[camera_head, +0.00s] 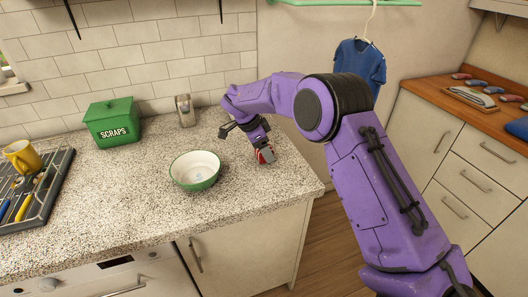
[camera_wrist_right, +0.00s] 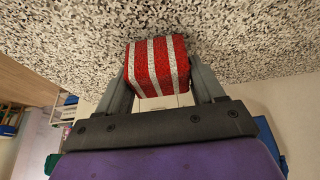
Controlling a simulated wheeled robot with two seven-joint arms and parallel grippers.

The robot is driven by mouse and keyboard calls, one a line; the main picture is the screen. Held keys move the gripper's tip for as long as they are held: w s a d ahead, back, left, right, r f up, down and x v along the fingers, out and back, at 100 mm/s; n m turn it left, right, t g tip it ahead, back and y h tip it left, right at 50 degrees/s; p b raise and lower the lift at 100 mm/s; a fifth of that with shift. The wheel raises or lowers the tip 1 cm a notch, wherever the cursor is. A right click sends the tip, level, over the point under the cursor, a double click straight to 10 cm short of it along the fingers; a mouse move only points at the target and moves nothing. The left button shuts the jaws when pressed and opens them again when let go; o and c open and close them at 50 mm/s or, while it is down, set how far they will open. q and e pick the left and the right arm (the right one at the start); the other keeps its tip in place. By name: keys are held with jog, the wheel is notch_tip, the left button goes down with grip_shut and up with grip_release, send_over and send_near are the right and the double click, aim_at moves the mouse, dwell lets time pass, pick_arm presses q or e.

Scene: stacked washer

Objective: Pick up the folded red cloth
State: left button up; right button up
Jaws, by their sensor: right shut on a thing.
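The folded red cloth, with white stripes, shows in the right wrist view (camera_wrist_right: 157,68) between the two fingers of my right gripper (camera_wrist_right: 160,82). My right gripper is shut on it from both sides. In the head view the cloth (camera_head: 265,155) is a small red and white patch under my right gripper (camera_head: 263,150), near the right end of the speckled counter (camera_head: 130,200). Whether the cloth touches the counter or is just above it, I cannot tell. My left gripper is in neither view.
A green-rimmed white bowl (camera_head: 196,170) stands left of my right gripper. A metal canister (camera_head: 184,110) and a green scraps bin (camera_head: 112,123) stand behind. A dish rack (camera_head: 38,205) with a yellow mug (camera_head: 20,156) is at far left. The counter ends just right of the gripper.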

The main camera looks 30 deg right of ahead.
jog(key=r, duration=0.1)
jog(key=r+b, duration=0.1)
jog(key=r, duration=0.1)
jog(key=shift+s+a, duration=0.15)
jog(key=shift+s, duration=0.05)
jog(key=s+a+r+b, duration=0.1)
jog(key=s+a+r, duration=0.2)
jog(key=s, duration=0.3)
jog(key=s+a+r+b, duration=0.2)
jog(key=s+a+r, duration=0.1)
jog(key=s+r, duration=0.3)
jog(key=shift+a+r, duration=0.15)
jog(key=shift+a, duration=0.15)
jog(key=shift+o, duration=0.4)
jog(key=shift+w, duration=0.1)
